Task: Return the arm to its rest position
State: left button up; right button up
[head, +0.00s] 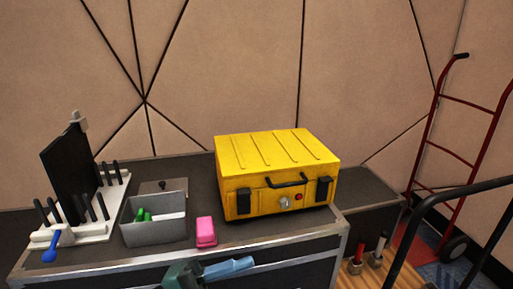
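Neither of my grippers can be made out in the head view. A teal and light-blue shape (228,268) is cut off by the bottom edge, in front of the worktop's front edge. I cannot tell what it is.
A yellow case (278,173) stands on the dark worktop (262,229). Left of it are a pink block (206,232), a grey bin (155,228) with green items, and a white rack (88,228) with black pegs. A blue-handled tool (50,250) lies at left. A red hand truck (467,150) stands right.

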pick_arm(q)
jog(key=w+a+f+n+t+y, duration=0.1)
jog(key=a+f+n+t+y, duration=0.25)
jog(key=n+t+y, duration=0.55)
jog(key=a+f+n+t+y, duration=0.25)
jog(key=a+n+t, duration=0.3)
jog(key=n, duration=0.65)
jog(key=s+a+f+n+g+y, duration=0.35)
jog(key=s+f+n+y, duration=0.3)
jog(key=f, duration=0.25)
jog(key=r+g+p, duration=0.1)
jog(key=r+p, duration=0.1)
jog(key=p, duration=0.6)
jog(key=r+g+p, duration=0.2)
jog(key=p, duration=0.6)
jog(key=shift+w+d+m, duration=0.15)
jog(key=shift+d+m, duration=0.05)
jog(key=shift+m, duration=0.05)
pick_arm(e)
notch_tip(320, 180, up, 4)
jog(key=g, duration=0.3)
jog(key=shift+w+r+n+h, duration=0.1)
jog(key=shift+w+n+h, duration=0.05)
jog(key=shift+n+h, duration=0.25)
